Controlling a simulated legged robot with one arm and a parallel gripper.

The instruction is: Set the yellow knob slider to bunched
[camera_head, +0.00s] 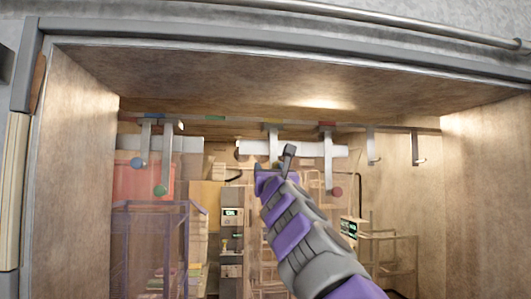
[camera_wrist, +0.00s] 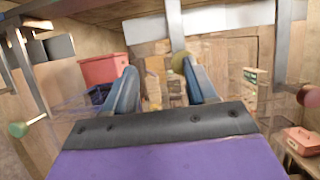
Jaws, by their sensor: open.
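The yellow knob (camera_wrist: 178,62) shows in the wrist view at the lower end of its grey hanger (camera_wrist: 174,25). It appears between my open fingertips, nearer the right finger; I cannot tell whether they touch. My gripper (camera_wrist: 162,82) is open with nothing clearly held. In the head view my gripper (camera_head: 275,168) reaches up below the yellow slider's hanger (camera_head: 273,134) and hides the knob. The overhead rail (camera_head: 240,121) carries blue, green, yellow and red marks. The yellow hanger is at the yellow mark, with a white band behind it.
The blue knob (camera_head: 137,162) and green knob (camera_head: 160,191) hang close together at the left. The red knob (camera_head: 337,192) hangs right of my gripper. Clear strips hang in the doorway, with shelves and a red bin (camera_wrist: 103,70) beyond.

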